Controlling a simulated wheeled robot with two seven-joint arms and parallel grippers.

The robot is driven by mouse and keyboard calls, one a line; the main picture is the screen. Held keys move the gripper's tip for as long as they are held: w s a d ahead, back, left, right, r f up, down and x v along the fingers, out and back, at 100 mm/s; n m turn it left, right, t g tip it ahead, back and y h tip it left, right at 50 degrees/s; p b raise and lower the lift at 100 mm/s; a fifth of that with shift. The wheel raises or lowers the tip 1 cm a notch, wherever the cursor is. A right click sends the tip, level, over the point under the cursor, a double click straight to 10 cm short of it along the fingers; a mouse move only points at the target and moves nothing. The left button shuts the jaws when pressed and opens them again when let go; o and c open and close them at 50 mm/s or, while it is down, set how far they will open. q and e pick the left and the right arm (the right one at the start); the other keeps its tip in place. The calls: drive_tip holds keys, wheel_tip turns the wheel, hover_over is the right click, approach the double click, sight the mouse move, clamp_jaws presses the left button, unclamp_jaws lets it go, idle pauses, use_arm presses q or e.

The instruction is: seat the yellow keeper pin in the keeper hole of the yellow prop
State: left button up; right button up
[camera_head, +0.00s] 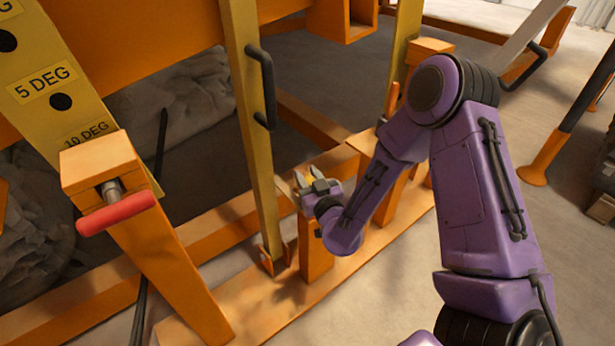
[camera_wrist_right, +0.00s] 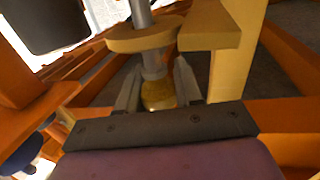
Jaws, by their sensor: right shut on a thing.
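The yellow prop (camera_head: 254,140) stands upright, its foot in an orange bracket on the low beam; its keeper hole cannot be made out. My right gripper (camera_head: 304,180) is just right of the prop, above a short orange post. In the wrist view, the right gripper (camera_wrist_right: 158,88) is shut on the yellow knob of the keeper pin (camera_wrist_right: 158,97). The pin's grey shaft runs up from the knob through a yellow collar. A yellow upright (camera_wrist_right: 236,60) and yellow block stand to the right of the pin. Whether the pin touches them is unclear. My left gripper is not in view.
A black handle (camera_head: 265,88) juts from the prop's right side. An orange post (camera_head: 317,245) stands below my right gripper. A red-handled pin (camera_head: 115,212) sits in an orange block at left, beside the yellow degree scale (camera_head: 45,89). Another yellow upright (camera_head: 402,45) stands behind my right arm.

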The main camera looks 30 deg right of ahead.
drive_tip(key=shift+f+b, duration=0.6)
drive_tip(key=shift+f, duration=0.2)
drive_tip(key=o, duration=1.2)
drive_tip(key=shift+c, duration=0.2)
drive_tip(key=s+a+p, duration=0.1)
drive_tip(key=s+a, duration=0.1)
drive_tip(key=s, duration=0.8)
drive_tip(key=shift+s, duration=0.2)
